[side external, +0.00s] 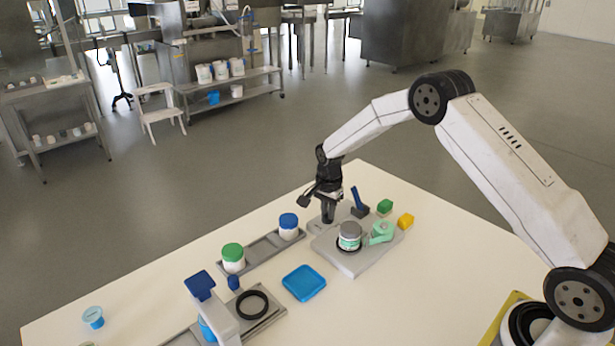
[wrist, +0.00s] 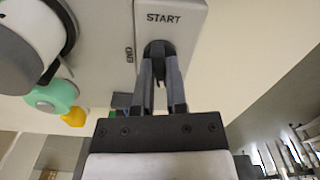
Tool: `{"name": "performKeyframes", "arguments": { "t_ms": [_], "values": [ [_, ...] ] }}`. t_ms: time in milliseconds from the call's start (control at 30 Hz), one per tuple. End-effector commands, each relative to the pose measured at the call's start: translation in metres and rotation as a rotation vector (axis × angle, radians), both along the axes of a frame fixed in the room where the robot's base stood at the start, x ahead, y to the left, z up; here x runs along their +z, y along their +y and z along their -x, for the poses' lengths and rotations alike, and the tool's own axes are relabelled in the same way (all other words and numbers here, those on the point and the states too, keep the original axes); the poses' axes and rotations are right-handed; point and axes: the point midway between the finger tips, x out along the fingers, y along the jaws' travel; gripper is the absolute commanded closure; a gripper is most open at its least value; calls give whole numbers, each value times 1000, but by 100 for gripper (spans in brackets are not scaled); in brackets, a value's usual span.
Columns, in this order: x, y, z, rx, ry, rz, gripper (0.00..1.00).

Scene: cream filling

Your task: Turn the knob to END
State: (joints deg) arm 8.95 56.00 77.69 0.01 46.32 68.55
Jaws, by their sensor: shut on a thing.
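The dark knob (wrist: 157,47) sits on a light grey panel (wrist: 188,14), with START printed above it and END printed sideways to its left in the wrist view. My gripper (wrist: 160,75) is shut on the knob, one finger on each side. The fingers hide part of the knob, and I cannot read a pointer on it. In the side external view my gripper (side external: 327,218) points straight down at the back left end of the grey machine base (side external: 349,263); the knob is hidden there behind the fingers.
On the machine base stand a grey-topped jar (side external: 349,237), a mint-green part (side external: 381,233) and a blue-handled lever (side external: 358,200). Green (side external: 385,207) and yellow (side external: 405,221) blocks lie beside it. A tray (side external: 262,250) holds green- and blue-lidded jars. A blue square dish (side external: 304,283) lies in front.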

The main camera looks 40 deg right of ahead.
Motion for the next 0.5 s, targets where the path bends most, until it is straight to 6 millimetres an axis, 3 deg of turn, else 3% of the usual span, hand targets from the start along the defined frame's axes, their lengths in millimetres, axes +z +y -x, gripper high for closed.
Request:
{"name": "performKeyframes", "arguments": {
  "t_ms": [500],
  "values": [
    [1, 0, -1, -490, -2, 1, 100]
  ]
}}
